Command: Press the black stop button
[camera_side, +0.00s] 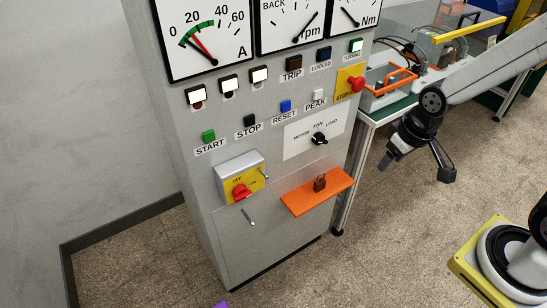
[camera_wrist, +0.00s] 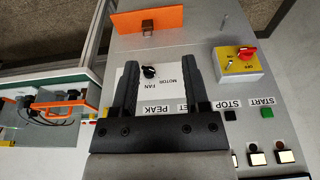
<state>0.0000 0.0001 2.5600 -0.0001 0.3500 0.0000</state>
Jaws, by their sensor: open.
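The black stop button (camera_side: 250,119) is on the grey cabinet front, above its STOP label and between the green START button (camera_side: 208,136) and the blue RESET button (camera_side: 285,105). In the wrist view the stop button (camera_wrist: 231,115) shows just right of my gripper, beside the upside-down STOP label. My gripper (camera_side: 417,168) is open and empty, in the air to the right of the cabinet and apart from it. Its two fingers (camera_wrist: 162,62) frame the selector knob (camera_wrist: 149,72) in the wrist view; the gripper body hides part of the button row.
A red emergency stop (camera_side: 355,85) on a yellow plate sticks out at the cabinet's right edge. A red rotary switch (camera_side: 241,190) and an orange shelf with a padlock (camera_side: 318,191) stick out lower down. A bench (camera_side: 385,108) stands right of the cabinet.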

